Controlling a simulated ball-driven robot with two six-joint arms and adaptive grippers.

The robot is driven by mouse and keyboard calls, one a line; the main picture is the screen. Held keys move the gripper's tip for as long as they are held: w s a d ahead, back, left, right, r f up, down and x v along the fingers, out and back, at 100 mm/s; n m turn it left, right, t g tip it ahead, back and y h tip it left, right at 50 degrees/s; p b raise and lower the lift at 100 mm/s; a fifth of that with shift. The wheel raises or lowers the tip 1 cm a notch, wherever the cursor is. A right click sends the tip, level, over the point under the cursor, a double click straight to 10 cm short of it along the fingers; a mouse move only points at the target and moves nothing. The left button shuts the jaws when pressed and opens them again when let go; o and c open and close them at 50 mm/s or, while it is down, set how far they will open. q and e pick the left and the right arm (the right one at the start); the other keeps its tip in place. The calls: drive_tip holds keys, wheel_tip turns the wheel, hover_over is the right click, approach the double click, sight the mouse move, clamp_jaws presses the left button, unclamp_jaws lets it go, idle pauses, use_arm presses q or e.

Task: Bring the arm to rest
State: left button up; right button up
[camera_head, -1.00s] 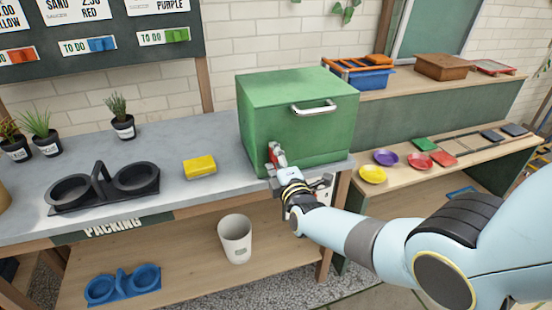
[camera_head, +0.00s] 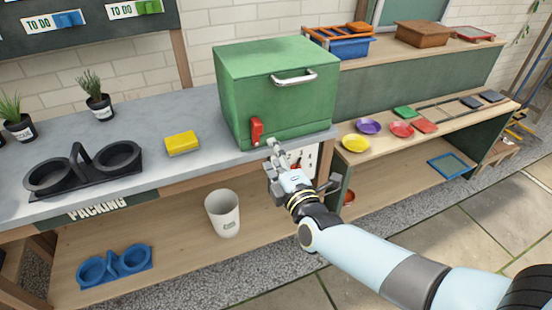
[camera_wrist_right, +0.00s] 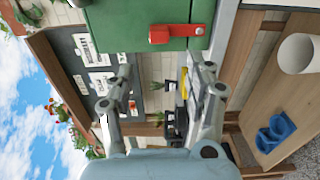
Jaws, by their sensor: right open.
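My right arm (camera_head: 375,262) reaches in from the lower right. Its gripper (camera_head: 274,160) is open and empty, just in front of the bench edge and below the green box. In the right wrist view the two fingers stand apart with nothing between them (camera_wrist_right: 162,88). The green box (camera_head: 270,95) stands on the bench with a silver handle (camera_head: 294,78) and a red latch (camera_head: 257,131) on its front. The latch also shows in the right wrist view (camera_wrist_right: 175,33), apart from the fingers. My left gripper is not in view.
A yellow sponge-like block (camera_head: 182,143), a black two-ring holder (camera_head: 85,171) and potted plants stand on the grey bench (camera_head: 190,110). A white bin (camera_head: 223,214) and a blue holder (camera_head: 115,265) sit on the lower shelf. Coloured saucers lie on the right shelf. Paving (camera_head: 450,240) is clear at right.

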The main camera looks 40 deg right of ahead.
drive_tip(key=shift+s+a, duration=0.1)
drive_tip(key=shift+s, duration=0.35)
drive_tip(key=s+f+m+g+y+b, duration=0.1)
drive_tip(key=s+f+g+b, duration=0.2)
drive_tip(key=s+f, duration=0.6)
drive_tip(key=s+f+m+g+y+b, duration=0.1)
drive_tip(key=s+f+g+b, duration=0.3)
drive_tip(key=f, duration=0.9)
drive_tip(key=s+f+g+y+b, duration=0.1)
drive_tip(key=s+f+b, duration=0.1)
drive_tip(key=s+f, duration=0.75)
drive_tip(key=s+f+m+g+b, duration=0.1)
drive_tip(key=s+f+m+g, duration=0.3)
drive_tip(key=s, duration=0.7)
drive_tip(key=s+f+m+g+b, duration=0.1)
drive_tip(key=s+f+m+g, duration=0.3)
drive_tip(key=s+f+m, duration=0.5)
drive_tip(key=s, duration=0.3)
drive_tip(key=shift+s+f+g, duration=0.15)
drive_tip(key=shift+s+g, duration=0.05)
drive_tip(key=shift+g, duration=0.2)
